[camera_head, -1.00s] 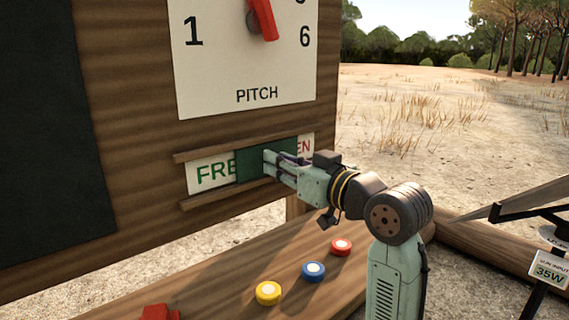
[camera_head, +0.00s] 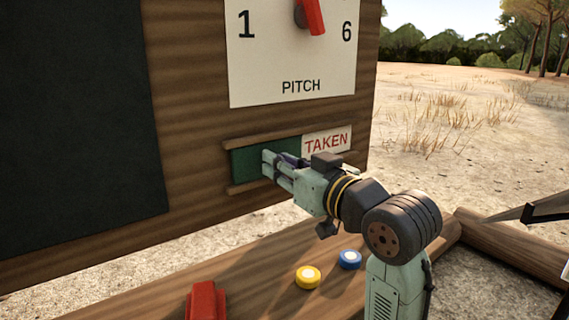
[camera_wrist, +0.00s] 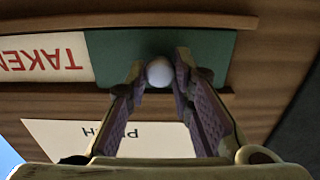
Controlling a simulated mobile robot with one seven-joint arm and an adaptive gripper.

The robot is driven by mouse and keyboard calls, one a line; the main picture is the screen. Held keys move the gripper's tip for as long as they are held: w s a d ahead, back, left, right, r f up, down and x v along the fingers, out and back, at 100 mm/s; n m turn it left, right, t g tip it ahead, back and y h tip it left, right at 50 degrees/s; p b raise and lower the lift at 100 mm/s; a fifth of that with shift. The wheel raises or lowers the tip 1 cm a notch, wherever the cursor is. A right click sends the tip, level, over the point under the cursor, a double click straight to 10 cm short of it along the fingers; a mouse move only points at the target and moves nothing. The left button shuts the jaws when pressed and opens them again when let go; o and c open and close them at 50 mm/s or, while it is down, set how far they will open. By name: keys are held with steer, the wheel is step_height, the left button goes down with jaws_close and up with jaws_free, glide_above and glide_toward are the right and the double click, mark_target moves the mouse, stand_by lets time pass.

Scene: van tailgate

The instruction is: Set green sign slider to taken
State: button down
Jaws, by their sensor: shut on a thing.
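The green sign slider (camera_head: 250,160) sits between two wooden rails on the board, at the left end of its track. The word TAKEN (camera_head: 327,142) shows in red on the white plate to its right, and FREE is covered. My gripper (camera_head: 272,163) reaches the slider from the right and front. In the wrist view the slider (camera_wrist: 215,60) appears upside down, with a pale round knob (camera_wrist: 159,72) between my two fingers. My gripper (camera_wrist: 160,75) is shut on this knob.
The PITCH dial plate (camera_head: 292,60) with a red pointer (camera_head: 312,14) is above the slider. A dark panel (camera_head: 75,120) is at left. On the wooden ledge below are a yellow button (camera_head: 307,277), a blue button (camera_head: 350,259) and a red object (camera_head: 206,302).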

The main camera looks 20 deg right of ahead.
steer(key=shift+a, duration=0.2)
steer(key=c, duration=1.4)
jaws_free()
steer(key=shift+s, duration=0.1)
steer(key=v, duration=1.2)
